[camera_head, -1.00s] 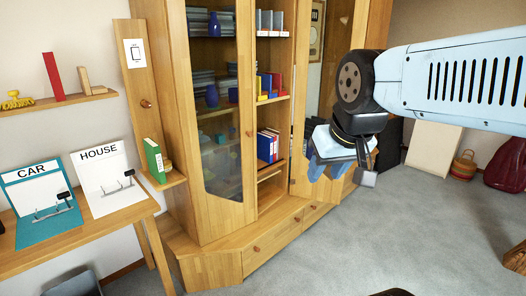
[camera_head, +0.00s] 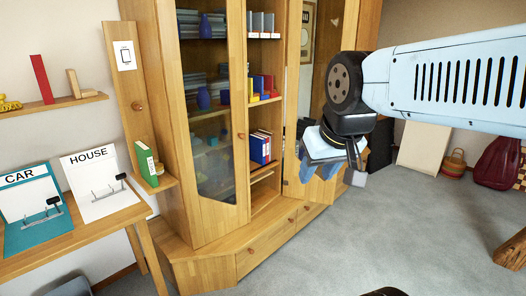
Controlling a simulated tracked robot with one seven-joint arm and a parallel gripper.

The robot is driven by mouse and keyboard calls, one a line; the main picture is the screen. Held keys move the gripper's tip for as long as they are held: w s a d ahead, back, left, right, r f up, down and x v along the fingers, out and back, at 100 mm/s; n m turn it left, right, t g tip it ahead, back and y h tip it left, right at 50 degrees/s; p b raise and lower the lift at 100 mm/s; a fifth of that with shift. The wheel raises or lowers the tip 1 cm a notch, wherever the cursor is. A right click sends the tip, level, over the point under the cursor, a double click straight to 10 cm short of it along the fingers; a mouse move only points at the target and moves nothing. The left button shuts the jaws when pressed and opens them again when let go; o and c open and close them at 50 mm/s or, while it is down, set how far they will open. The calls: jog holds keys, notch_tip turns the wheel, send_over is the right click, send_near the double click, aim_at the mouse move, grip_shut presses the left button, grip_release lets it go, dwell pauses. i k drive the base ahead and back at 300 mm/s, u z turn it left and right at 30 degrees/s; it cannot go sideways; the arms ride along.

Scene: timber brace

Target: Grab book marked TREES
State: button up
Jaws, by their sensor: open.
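A green book (camera_head: 147,163) with a white page edge stands upright on a small wooden side shelf at the left of the cabinet. Marks run along its spine, but they are too small to read, so I cannot tell whether it says TREES. My gripper (camera_head: 356,166) hangs in front of the cabinet's right part, well to the right of the green book. It is open and touches no book. Several blue, white and red books (camera_head: 261,147) stand on an open cabinet shelf, their titles unreadable.
The wooden cabinet (camera_head: 215,225) with glass doors stands between the green book and my gripper. A wooden desk (camera_head: 70,242) at the left holds CAR (camera_head: 32,205) and HOUSE (camera_head: 98,182) boards.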

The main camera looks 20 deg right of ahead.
aim_at(144, 155)
jog(key=u, duration=0.5)
jog(key=k, duration=1.2)
jog(key=u, duration=1.2)
jog(key=i, duration=2.6)
jog(key=z, duration=1)
jog(key=i, duration=0.55)
jog(key=z, duration=0.25)
jog(key=k, duration=0.3)
jog(key=z, duration=0.05)
